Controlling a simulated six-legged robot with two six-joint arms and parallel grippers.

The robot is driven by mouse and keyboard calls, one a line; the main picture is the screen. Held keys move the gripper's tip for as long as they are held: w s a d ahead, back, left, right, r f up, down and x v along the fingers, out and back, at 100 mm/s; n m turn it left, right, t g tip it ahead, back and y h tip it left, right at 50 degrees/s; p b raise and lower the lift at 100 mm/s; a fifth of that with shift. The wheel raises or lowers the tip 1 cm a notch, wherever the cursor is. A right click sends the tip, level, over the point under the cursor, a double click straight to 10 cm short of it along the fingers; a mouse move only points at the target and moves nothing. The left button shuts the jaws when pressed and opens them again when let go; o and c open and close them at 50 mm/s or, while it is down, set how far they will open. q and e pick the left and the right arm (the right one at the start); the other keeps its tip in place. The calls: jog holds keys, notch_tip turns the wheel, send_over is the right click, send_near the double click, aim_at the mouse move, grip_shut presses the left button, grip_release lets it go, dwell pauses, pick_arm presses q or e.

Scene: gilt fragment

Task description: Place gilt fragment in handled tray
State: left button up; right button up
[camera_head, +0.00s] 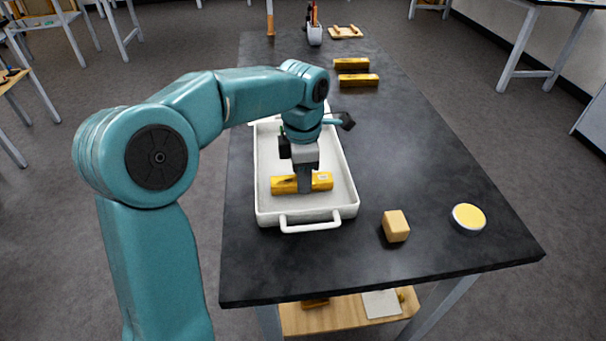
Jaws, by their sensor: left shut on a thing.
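The white handled tray (335,211) lies on the dark table, with one handle toward the near edge. A gold bar-like piece, the gilt fragment (284,185), is inside the tray's outline, lying crosswise. My left gripper (305,188) points down over the tray and is shut on the gilt fragment near its middle. I cannot tell whether the fragment touches the tray floor. The arm and gripper hide part of the tray's far end and the fragment's middle. My right gripper is not in view.
A tan block (396,226) and a round yellow-topped dish (468,217) stand right of the tray. Two gold bars (358,80) lie farther back. A tool cup (314,35) and a small wooden rack (345,32) are at the far end. The table's right middle is clear.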

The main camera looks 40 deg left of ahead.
pick_arm(q)
jog(key=shift+f, duration=0.15)
jog(key=o, duration=1)
jog(key=shift+w, duration=0.1)
jog(key=shift+o, duration=0.2)
jog(key=shift+r, duration=0.45)
notch_tip(320, 180, up, 11)
jog(key=p, duration=0.3)
jog(key=shift+r, duration=0.2)
